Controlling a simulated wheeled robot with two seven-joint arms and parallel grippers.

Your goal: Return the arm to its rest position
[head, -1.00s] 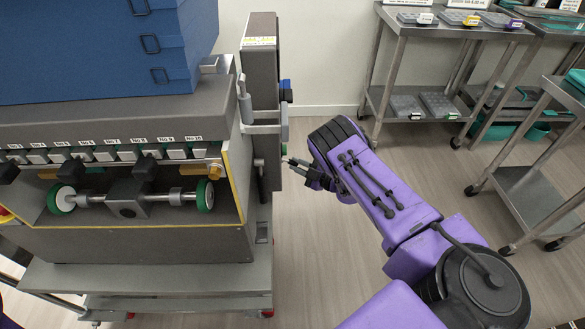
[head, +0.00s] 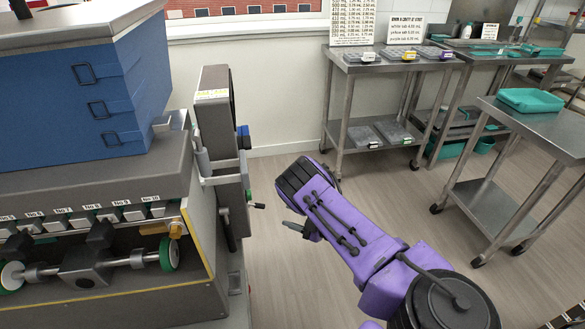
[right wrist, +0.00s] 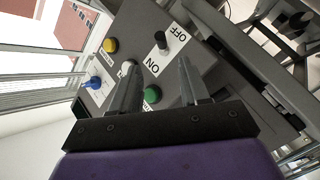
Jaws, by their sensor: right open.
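My right arm (head: 345,225) is purple and reaches in from the lower right. Its gripper (head: 290,227) is beside the right side of the depositor's grey upright control box (head: 222,130), with floor showing between them. In the right wrist view my right gripper (right wrist: 160,80) is open and empty, its two fingers apart. Beyond the fingers is the control panel (right wrist: 185,65) with a black ON/OFF switch (right wrist: 161,41), a green button (right wrist: 152,94), a yellow button (right wrist: 111,45) and a blue knob (right wrist: 94,82). A pale button is partly hidden by one finger. My left gripper is not in view.

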